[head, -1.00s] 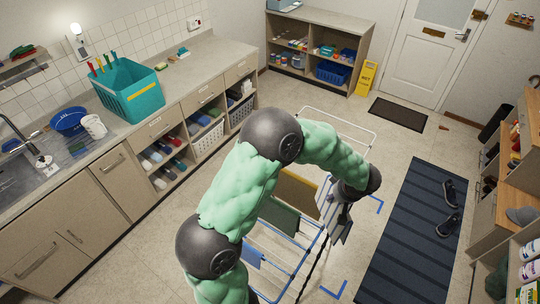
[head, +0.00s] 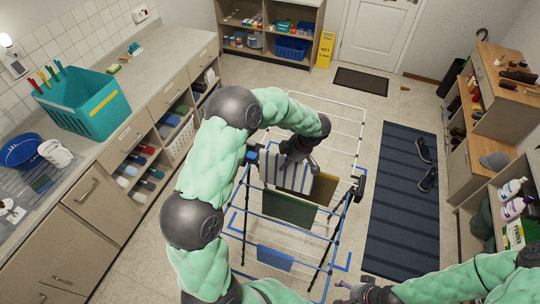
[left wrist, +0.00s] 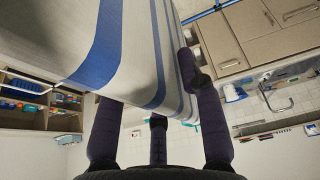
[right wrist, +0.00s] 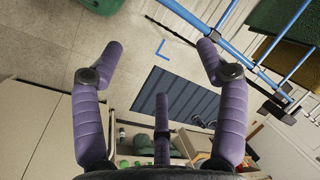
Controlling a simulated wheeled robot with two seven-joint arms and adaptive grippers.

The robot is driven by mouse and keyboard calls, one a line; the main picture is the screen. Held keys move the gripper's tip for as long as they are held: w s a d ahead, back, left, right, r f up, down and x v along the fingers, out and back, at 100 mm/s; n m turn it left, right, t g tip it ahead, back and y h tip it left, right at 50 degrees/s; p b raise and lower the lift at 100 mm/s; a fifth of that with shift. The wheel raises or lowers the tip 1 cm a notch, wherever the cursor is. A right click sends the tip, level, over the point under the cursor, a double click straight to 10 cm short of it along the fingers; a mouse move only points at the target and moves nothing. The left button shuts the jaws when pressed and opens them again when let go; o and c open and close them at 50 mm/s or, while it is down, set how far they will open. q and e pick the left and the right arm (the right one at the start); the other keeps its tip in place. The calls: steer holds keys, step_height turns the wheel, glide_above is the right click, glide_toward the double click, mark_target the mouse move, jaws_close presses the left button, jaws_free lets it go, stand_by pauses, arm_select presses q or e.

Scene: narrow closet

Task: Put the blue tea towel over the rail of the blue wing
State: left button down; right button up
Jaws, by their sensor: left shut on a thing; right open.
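My left gripper (head: 297,151) is shut on a white-and-grey tea towel with blue stripes (head: 287,174). The towel hangs below it, over the middle of the drying rack; it fills much of the left wrist view (left wrist: 150,55). I cannot tell whether it touches a rail. The blue wing (head: 243,237) is the near part of the rack, with blue rails. A small plain blue cloth (head: 275,257) hangs on its near side. My right gripper (head: 352,291) is low at the near right, partly hidden by its arm; it is open and empty in the right wrist view (right wrist: 160,62).
A green cloth (head: 288,209) and a mustard cloth (head: 324,188) hang on the rack. The white-railed wing (head: 345,105) extends toward the back. A counter stands at left and shelves at right. A dark striped mat (head: 398,200) with shoes lies to the right.

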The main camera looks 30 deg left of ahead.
arm_select(q)
steer(key=s, duration=0.1)
steer(key=s+d, duration=0.1)
steer(key=s, duration=0.2)
steer(key=shift+s+d+f, duration=0.3)
steer(key=shift+s+d, duration=0.05)
steer(key=s+d+f+b, duration=0.1)
steer(key=s+b, duration=0.2)
steer(key=s, duration=0.3)
steer(key=shift+s+d, duration=0.4)
arm_select(e)
steer(key=shift+w+d+f, duration=0.1)
steer(key=shift+d+f, duration=0.05)
steer(key=shift+f, duration=0.75)
steer(key=shift+d+f, duration=0.15)
steer(key=shift+f, duration=0.7)
arm_select(q)
steer(key=shift+f, duration=0.35)
steer(key=shift+w+f, duration=0.1)
steer(key=shift+f, duration=1.35)
arm_select(e)
steer(key=shift+r, duration=0.25)
arm_select(q)
steer(key=shift+f, duration=0.15)
